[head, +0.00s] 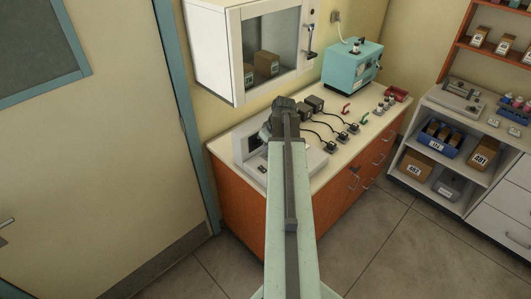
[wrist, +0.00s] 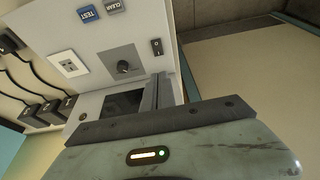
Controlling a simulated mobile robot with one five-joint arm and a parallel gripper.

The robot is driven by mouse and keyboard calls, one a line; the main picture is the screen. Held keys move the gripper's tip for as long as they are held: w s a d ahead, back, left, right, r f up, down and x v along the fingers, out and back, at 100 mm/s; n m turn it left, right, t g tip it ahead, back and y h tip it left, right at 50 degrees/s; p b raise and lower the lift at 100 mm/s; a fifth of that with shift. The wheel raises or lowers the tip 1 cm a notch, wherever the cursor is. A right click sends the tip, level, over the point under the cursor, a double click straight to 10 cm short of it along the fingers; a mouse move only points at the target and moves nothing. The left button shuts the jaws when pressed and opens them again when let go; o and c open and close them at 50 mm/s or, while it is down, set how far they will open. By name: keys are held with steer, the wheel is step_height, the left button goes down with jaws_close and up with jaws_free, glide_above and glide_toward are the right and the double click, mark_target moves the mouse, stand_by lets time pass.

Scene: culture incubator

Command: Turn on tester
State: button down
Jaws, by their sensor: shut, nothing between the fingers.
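The tester (head: 246,146) is a pale box at the left end of the counter, partly hidden behind my arm in the head view. In the wrist view its panel (wrist: 90,45) fills the upper left. It carries a small black rocker switch (wrist: 156,47), a dark knob (wrist: 124,67), a blue TEST button (wrist: 88,14), a grey CLEAR button (wrist: 114,6) and a white socket (wrist: 68,64). A dark screen (wrist: 122,103) is partly hidden by my gripper. My gripper (wrist: 159,90) is shut and empty, its fingertips just below the switch in the picture; I cannot tell whether they touch the panel.
Black adapters (head: 314,103) with cords run to plugs (head: 341,140) on the counter, right of the tester. A white wall cabinet (head: 215,50) hangs above. A teal machine (head: 350,66) and a red tray (head: 398,93) stand farther back. The floor (head: 385,250) at right is clear.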

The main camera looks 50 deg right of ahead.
mark_target(260, 166)
steer(key=b+x, duration=0.3)
steer(key=x, duration=0.1)
steer(key=b+x, duration=0.4)
steer(key=s+b+x, duration=0.1)
steer(key=b+x, duration=0.2)
steer(key=x, duration=0.1)
steer(key=shift+w+f+b, duration=0.1)
steer(key=shift+f+b, duration=0.2)
steer(key=shift+b, duration=0.05)
steer(key=shift+r, duration=0.1)
